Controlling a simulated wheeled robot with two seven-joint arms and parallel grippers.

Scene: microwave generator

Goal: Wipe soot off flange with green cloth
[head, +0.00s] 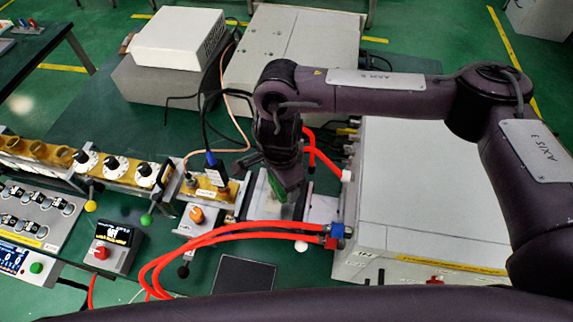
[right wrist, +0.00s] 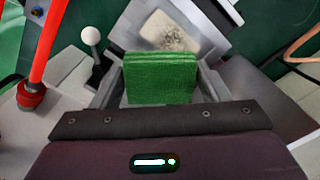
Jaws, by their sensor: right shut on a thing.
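The green cloth (right wrist: 160,78) is a folded pad held between the two fingers of my right gripper (right wrist: 160,92). In the head view the flange area (head: 262,203) is partly hidden behind the gripper and cloth. I cannot tell whether the cloth touches the flange. My left gripper is not in view.
Red hoses (head: 215,232) run to a large grey cabinet (head: 425,205) on the right. A brass waveguide row (head: 120,172) with white dials extends left. A lever with a white ball (right wrist: 91,38) stands close to the gripper. A dark pad (head: 243,275) lies in front.

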